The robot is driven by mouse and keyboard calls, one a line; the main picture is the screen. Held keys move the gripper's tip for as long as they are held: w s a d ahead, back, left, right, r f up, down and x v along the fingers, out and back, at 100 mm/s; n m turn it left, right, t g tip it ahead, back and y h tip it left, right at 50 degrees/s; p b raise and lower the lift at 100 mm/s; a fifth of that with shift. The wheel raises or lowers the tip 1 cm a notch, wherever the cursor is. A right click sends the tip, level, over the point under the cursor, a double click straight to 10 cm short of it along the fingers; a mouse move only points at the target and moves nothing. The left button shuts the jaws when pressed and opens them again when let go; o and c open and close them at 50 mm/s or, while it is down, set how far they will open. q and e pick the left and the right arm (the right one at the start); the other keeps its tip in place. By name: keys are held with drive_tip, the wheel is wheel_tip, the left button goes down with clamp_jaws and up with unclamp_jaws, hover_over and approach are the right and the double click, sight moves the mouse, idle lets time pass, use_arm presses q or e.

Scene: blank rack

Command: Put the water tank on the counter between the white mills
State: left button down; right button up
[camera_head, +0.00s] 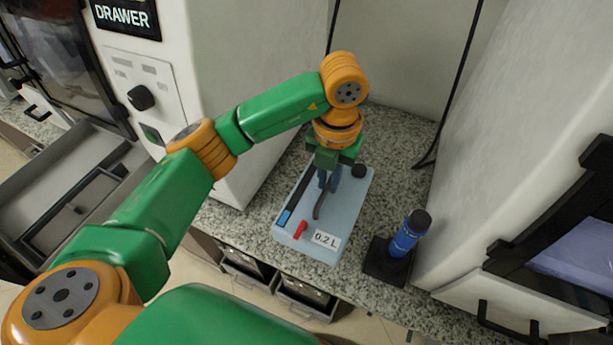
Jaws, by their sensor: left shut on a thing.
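The water tank (350,210) is a pale blue, box-shaped container with a "0.2 L" label, a black round cap, a dark strip and a red part on top. It is over the speckled granite counter (395,145), between the two large white mills, the left mill (225,70) and the right mill (510,130). I cannot tell whether its underside touches the counter. My left gripper (327,187) comes down from above and is shut on the tank's dark handle. My right gripper is not in view.
A blue and black cylindrical tool (408,235) stands on a black base to the right of the tank, by the right mill. Black cables hang at the back. An open grey drawer (85,185) juts out at left. Bare counter shows behind the tank.

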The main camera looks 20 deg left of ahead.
use_arm(q)
drive_tip(key=shift+w+d+f, duration=0.3)
drive_tip(key=shift+w+f, duration=0.25)
drive_tip(key=shift+f, duration=0.25)
drive_tip(key=f+p, duration=0.1)
drive_tip(key=f, duration=0.2)
drive_tip(key=shift+w+p, duration=0.2)
drive_tip(key=shift+p, duration=0.15)
drive_tip(key=shift+f, duration=0.3)
drive_tip(key=c, duration=0.9)
unclamp_jaws()
drive_tip(key=shift+s, duration=0.1)
